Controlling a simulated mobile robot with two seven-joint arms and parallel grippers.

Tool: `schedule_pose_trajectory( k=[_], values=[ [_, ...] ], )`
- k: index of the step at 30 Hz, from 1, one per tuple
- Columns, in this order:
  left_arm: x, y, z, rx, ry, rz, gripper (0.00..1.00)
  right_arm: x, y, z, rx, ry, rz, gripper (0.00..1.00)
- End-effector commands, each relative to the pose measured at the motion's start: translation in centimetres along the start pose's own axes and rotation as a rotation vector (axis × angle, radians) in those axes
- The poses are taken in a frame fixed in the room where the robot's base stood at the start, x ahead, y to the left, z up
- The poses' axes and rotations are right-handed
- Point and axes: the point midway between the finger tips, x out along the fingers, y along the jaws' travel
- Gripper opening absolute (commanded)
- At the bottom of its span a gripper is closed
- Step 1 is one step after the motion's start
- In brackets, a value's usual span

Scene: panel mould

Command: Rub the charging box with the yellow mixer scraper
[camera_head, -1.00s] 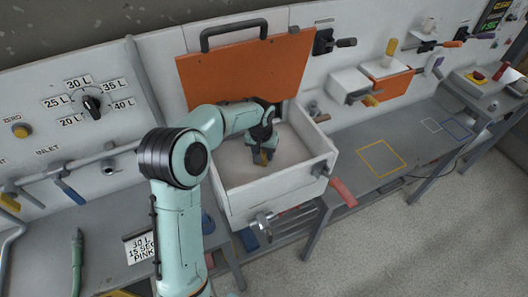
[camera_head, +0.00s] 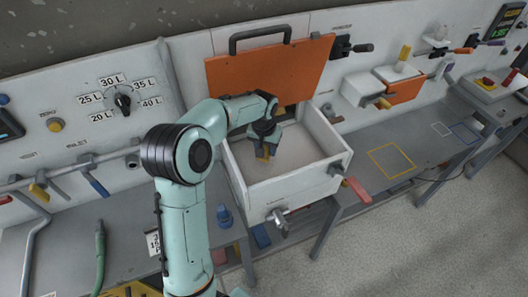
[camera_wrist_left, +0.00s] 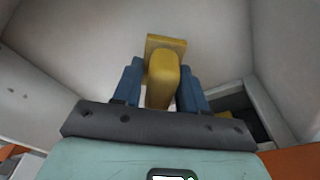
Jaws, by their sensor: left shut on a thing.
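The charging box (camera_head: 296,195) is a white open-topped box with its orange lid (camera_head: 270,75) raised behind it. My left gripper (camera_head: 264,147) reaches down inside the box. It is shut on the yellow mixer scraper (camera_wrist_left: 162,78), whose handle sits between the blue fingers in the left wrist view. The scraper's wide end (camera_wrist_left: 166,42) lies beyond the fingertips, against or close to a pale inner surface of the box; contact cannot be told. In the head view only a small part of the scraper (camera_head: 265,155) shows. My right gripper is not in view.
A red-handled lever (camera_head: 358,190) sticks out at the box's right side, and a metal outlet (camera_head: 279,218) at its front. A dial (camera_head: 123,100) and pipe valves are on the left. The grey bench on the right has a yellow outlined square (camera_head: 391,161) with clear room.

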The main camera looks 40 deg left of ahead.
Motion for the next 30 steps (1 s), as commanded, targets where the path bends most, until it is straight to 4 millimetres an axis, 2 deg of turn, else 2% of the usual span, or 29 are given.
schedule_pose_trajectory(
  k=[1,5,12,30],
  values=[
    [-0.8,0.1,-0.5,-0.001,0.005,0.001,0.13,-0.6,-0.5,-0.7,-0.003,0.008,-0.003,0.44],
    [-1.9,0.1,-1.0,0.0,0.006,0.002,0.13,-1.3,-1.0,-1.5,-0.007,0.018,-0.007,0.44],
    [-3.6,-0.1,-0.5,0.002,0.003,0.0,0.13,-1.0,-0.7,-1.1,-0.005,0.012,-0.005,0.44],
    [-3.9,-0.1,-0.4,0.001,0.001,0.0,0.13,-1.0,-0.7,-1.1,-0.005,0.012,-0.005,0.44]
  ],
)
